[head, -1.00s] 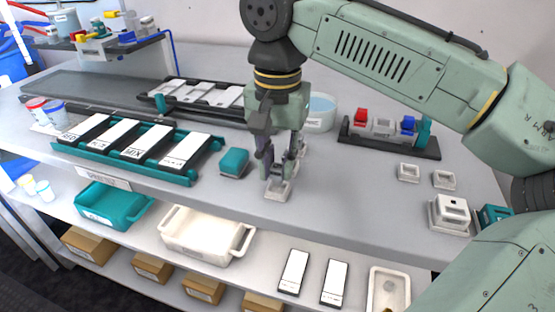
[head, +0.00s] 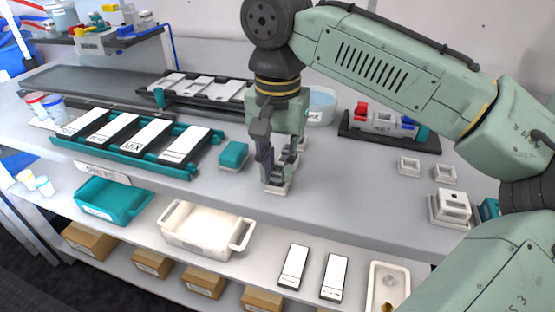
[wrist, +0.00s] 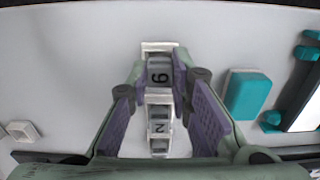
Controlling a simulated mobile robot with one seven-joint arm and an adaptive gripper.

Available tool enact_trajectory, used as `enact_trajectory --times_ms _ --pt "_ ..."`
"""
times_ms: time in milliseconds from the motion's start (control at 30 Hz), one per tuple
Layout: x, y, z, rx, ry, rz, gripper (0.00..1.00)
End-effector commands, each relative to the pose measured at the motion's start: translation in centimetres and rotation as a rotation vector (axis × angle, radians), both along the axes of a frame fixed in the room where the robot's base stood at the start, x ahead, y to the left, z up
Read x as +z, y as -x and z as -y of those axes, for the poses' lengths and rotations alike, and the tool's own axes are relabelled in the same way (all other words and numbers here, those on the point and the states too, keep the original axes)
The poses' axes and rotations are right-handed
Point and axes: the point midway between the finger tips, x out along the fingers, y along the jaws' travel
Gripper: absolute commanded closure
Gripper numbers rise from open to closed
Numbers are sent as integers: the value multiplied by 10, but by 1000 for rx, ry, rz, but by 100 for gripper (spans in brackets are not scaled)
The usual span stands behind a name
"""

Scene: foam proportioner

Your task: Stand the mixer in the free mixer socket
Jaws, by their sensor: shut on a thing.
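My gripper (head: 276,170) points down at the middle of the bench, right of the teal block. In the wrist view its purple finger pads (wrist: 186,105) flank a grey piece (wrist: 159,75) marked with a digit, apparently the mixer, and it is shut on it. In the head view a white base (head: 275,188) shows under the fingertips. The fingers hide most of the held piece, and I cannot tell whether it is seated or lifted. Small empty-looking white sockets (head: 409,166) stand at the right.
A teal block (head: 233,155) lies close left of my gripper. A teal rack (head: 185,176) of white-topped cartridges is further left. A dark rack (head: 388,145) with red, grey and blue parts stands back right. A white block (head: 452,206) is near the right front edge. Bench between is clear.

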Motion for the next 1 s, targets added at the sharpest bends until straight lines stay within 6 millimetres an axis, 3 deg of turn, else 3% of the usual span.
enact_trajectory --times_ms 267,300,633,867,1000 --pt "0 0 0 0 0 0 100" --pt "0 0 0 0 0 0 79" --pt "0 0 0 0 0 0 57" --pt "0 0 0 0 0 0 57" --pt "0 0 0 0 0 0 47"
